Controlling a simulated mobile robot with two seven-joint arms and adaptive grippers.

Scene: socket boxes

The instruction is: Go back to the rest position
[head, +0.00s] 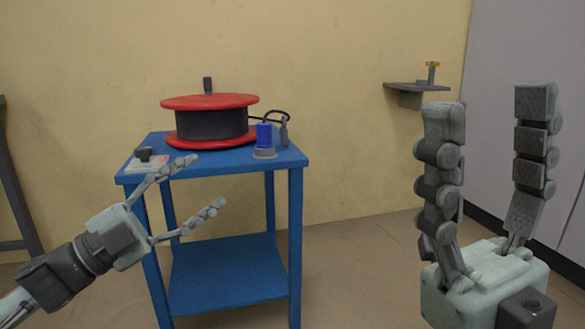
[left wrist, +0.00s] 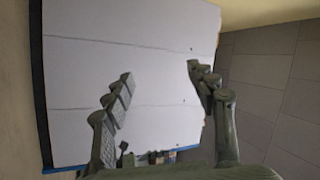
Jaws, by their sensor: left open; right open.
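My left gripper (head: 208,182) is open and empty in the head view, in front of the blue cart, with its fingers pointing right. The left wrist view shows its two spread fingers (left wrist: 158,75) with nothing between them and a pale panelled surface beyond. My right gripper (head: 490,98) is open and empty at the right of the head view, fingers pointing up, close to the camera. Neither gripper holds anything.
A blue cart (head: 228,262) carries a red-and-black cable reel (head: 212,124), a blue plug-like piece (head: 264,135) on a grey round base, and a small dark item on a white plate (head: 146,164). A grey wall shelf (head: 415,88) is at the right. Floor right of the cart is clear.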

